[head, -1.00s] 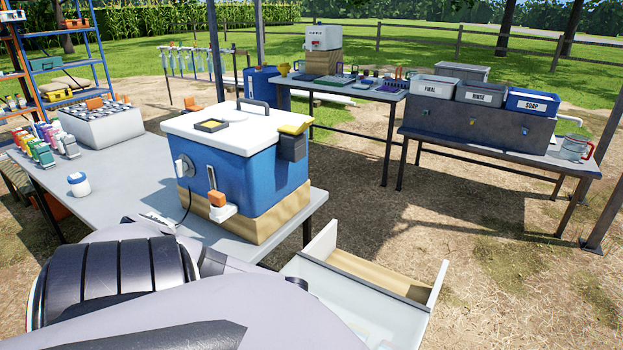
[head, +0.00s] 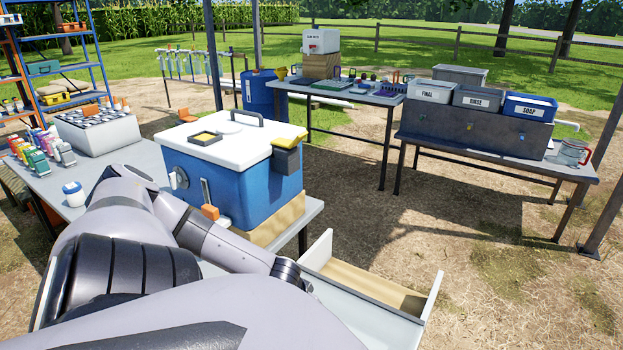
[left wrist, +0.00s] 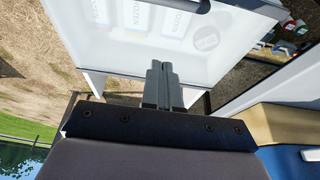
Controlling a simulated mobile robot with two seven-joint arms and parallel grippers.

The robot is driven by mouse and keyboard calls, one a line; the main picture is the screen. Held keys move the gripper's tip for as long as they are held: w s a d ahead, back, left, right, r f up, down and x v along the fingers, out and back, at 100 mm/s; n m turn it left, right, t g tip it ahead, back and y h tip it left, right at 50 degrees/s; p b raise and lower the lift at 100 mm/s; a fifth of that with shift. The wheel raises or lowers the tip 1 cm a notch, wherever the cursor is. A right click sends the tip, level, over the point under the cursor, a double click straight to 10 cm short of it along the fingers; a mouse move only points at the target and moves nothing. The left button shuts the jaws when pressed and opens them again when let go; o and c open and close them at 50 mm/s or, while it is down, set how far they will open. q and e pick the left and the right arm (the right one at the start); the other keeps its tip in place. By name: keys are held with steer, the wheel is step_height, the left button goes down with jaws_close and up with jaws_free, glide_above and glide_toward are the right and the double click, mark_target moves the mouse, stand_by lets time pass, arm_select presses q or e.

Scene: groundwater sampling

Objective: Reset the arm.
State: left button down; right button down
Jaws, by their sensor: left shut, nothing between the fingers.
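My left gripper (left wrist: 163,78) shows in the left wrist view with its two grey fingers together and nothing between them. It is over a pale, see-through-looking panel (left wrist: 130,58) with blurred labelled items behind it. In the head view my grey arm crosses the lower left, in front of the blue cooler (head: 240,190) with its white lid; the fingers cannot be made out there. My right gripper is in neither view.
A white-walled tray (head: 435,298) with a wooden strip lies near my arm. Back tables hold wash bins (head: 478,97) and a glass jug (head: 573,152).

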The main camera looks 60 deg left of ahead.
arm_select(q)
steer(key=d+f+m+t+h, duration=0.1)
steer(key=d+m+t+h, duration=0.1)
steer(key=d, duration=1.1)
steer(key=d+f+m+t+h, duration=0.2)
steer(key=d+m+t, duration=0.3)
steer(key=d, duration=0.9)
steer(key=shift+w+d+f+m, duration=0.15)
steer(key=shift+w+f+m, duration=0.2)
steer(key=shift+m, duration=0.25)
